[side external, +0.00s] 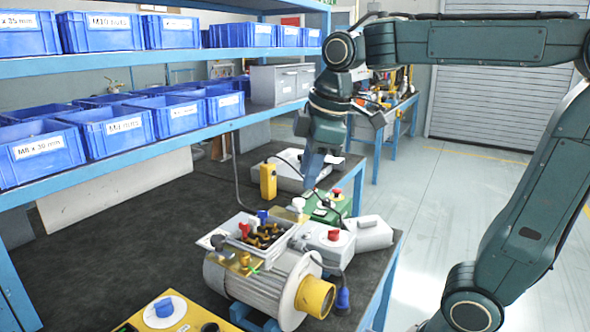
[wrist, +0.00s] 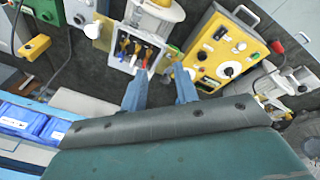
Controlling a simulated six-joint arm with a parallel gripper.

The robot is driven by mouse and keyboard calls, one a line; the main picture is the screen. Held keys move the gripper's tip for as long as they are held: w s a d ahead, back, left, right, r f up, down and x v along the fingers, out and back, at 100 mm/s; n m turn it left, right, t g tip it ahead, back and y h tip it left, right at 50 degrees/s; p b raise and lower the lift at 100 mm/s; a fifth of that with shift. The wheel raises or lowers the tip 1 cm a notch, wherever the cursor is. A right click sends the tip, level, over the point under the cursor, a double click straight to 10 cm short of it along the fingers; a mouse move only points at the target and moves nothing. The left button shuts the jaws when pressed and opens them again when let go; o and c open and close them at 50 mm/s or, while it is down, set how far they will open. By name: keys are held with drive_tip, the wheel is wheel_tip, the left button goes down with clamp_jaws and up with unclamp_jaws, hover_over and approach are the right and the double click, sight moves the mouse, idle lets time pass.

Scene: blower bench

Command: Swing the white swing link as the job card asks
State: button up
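The motor (side external: 265,285) lies on the dark bench with an open terminal box (side external: 230,238) on top. In the box I see a red-topped piece (side external: 244,229), a blue-topped piece (side external: 263,215) and brass parts. A white-topped piece (side external: 298,203) stands at the box's far edge and may be the white swing link; I cannot be sure. The wrist view shows the open box (wrist: 118,61) with coloured pieces inside. My gripper (wrist: 159,74) is open, its two blue fingers apart and nothing visible between them. In the side view my gripper (side external: 314,176) is above and behind the box. I cannot make out the job card.
A yellow panel (wrist: 217,50) with knobs lies beside the motor. A grey box with a red button (side external: 334,235) and a green box (side external: 322,212) crowd the terminal box. A yellow device (side external: 268,180) stands behind. Shelves with blue bins (side external: 125,128) line the left. The bench's left part is clear.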

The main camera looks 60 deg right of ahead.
drive_tip(key=s+f+m+t, duration=0.1)
drive_tip(key=s+f+m, duration=0.1)
drive_tip(key=s, duration=0.3)
drive_tip(key=s+a+f+m+t, duration=0.1)
drive_tip(key=s+f+m, duration=0.2)
drive_tip(key=s+m, duration=0.1)
drive_tip(key=shift+s+a, duration=0.2)
drive_tip(key=shift+s, duration=0.45)
drive_tip(key=shift+s+a+f+m, duration=0.1)
drive_tip(key=shift+s+f+m, duration=0.65)
drive_tip(key=shift+s+m, duration=0.05)
idle(0.9)
